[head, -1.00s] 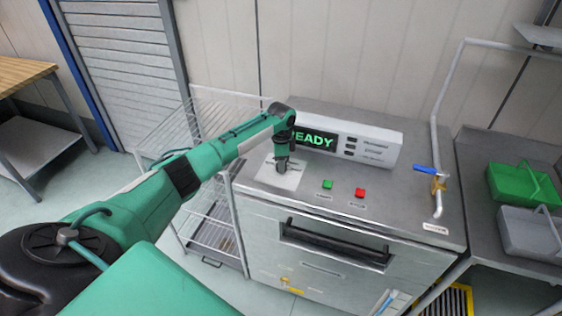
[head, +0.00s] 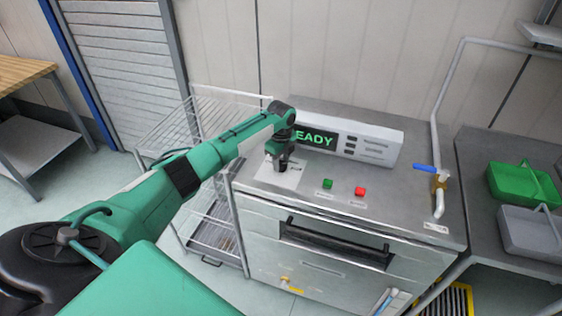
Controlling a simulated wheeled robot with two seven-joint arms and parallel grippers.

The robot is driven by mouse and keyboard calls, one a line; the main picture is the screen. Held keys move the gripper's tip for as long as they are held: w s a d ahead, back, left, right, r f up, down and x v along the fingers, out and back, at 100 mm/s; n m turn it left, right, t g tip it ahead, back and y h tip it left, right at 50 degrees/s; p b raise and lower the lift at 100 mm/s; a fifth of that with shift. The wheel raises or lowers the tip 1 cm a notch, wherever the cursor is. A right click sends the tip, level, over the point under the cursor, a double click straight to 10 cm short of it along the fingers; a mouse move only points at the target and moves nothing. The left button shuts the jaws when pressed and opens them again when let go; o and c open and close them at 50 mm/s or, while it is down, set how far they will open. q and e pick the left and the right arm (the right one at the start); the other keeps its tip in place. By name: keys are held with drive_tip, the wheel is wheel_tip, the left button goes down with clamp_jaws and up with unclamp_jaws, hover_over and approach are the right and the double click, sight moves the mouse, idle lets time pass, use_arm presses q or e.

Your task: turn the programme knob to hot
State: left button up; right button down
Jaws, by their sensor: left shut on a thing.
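My left gripper (head: 281,163) points down at the top of the steel machine (head: 400,197), over a pale dial plate (head: 291,182) at the machine's left. It is shut on the programme knob, which the fingers mostly hide. The markings on the plate are too small to read, so I cannot tell the knob's setting. A display (head: 316,139) behind the gripper shows green letters "EADY"; its left end is behind my wrist. My right gripper is not in view.
A green button (head: 327,184) and a red button (head: 360,191) sit right of the plate. A blue-handled tap (head: 426,168) stands at the machine's right. A wire rack (head: 160,140) stands to the left. Green (head: 525,187) and grey (head: 530,232) trays lie on the right bench.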

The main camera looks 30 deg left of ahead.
sight(282, 164)
use_arm(q)
drive_tip(key=shift+m, duration=0.3)
drive_tip(key=o, duration=1)
drive_tip(key=shift+d, duration=0.1)
drive_tip(key=shift+r, duration=0.5)
wheel_tip(282, 164, up, 13)
drive_tip(key=b, duration=0.3)
drive_tip(key=shift+b, duration=0.35)
drive_tip(key=shift+f, duration=0.1)
